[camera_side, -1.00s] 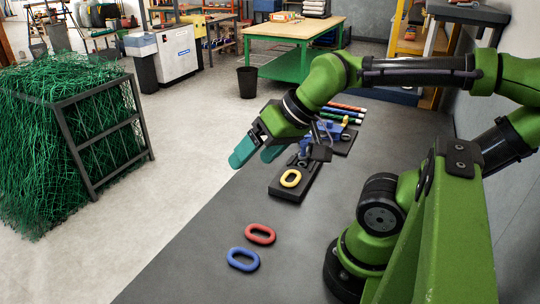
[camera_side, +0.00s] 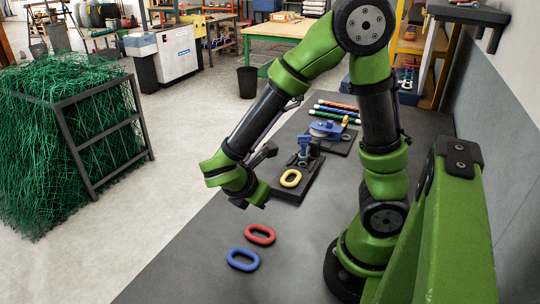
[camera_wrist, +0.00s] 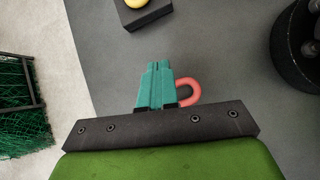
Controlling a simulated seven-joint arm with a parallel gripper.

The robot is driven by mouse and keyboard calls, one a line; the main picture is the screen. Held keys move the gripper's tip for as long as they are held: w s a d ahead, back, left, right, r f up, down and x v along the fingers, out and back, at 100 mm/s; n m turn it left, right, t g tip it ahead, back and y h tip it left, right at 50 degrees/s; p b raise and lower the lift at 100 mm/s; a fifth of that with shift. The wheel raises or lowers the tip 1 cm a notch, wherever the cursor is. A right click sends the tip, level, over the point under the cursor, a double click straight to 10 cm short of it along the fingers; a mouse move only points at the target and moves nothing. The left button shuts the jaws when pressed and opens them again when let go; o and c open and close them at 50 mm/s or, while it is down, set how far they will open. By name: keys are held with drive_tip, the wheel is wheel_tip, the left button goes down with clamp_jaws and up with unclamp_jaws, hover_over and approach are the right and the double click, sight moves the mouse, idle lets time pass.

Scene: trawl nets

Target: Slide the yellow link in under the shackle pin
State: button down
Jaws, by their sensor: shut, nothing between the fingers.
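The yellow link (camera_side: 290,178) lies flat on the near end of a dark base plate (camera_side: 284,194) on the grey bench. In the wrist view only a bit of the yellow link (camera_wrist: 134,3) shows at the top edge. A blue and grey fitting (camera_side: 304,150), probably the shackle, stands at the far end of that plate; I cannot make out its pin. My gripper (camera_wrist: 157,68) is shut and empty, its teal fingers together above the bench, near the red link (camera_wrist: 189,91), which they partly cover. In the side view its fingers are mostly hidden behind the wrist.
The red link (camera_side: 260,234) and a blue link (camera_side: 243,259) lie at the bench's near part. Another dark plate with a blue device (camera_side: 327,130) and several coloured rods (camera_side: 335,114) sit farther back. A green net in a frame (camera_side: 75,140) stands left on the floor.

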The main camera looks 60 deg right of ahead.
sight(283, 184)
drive_tip(key=d+f+n, duration=0.1)
drive_tip(key=d+f, duration=0.1)
drive_tip(key=d+f+n, duration=0.1)
drive_tip(key=d+f, duration=0.1)
drive_tip(key=d, duration=0.1)
drive_tip(key=w+d+f+h, duration=0.1)
drive_tip(key=d, duration=0.2)
drive_tip(key=shift+d+f+n, duration=0.1)
drive_tip(key=shift+f+n, duration=0.3)
drive_tip(key=d, duration=0.3)
drive_tip(key=shift+d+t, duration=0.2)
drive_tip(key=shift+t, duration=0.1)
drive_tip(key=shift+w+d, duration=0.1)
drive_tip(key=shift+d, duration=0.25)
drive_tip(key=d, duration=0.9)
drive_tip(key=shift+a, duration=0.1)
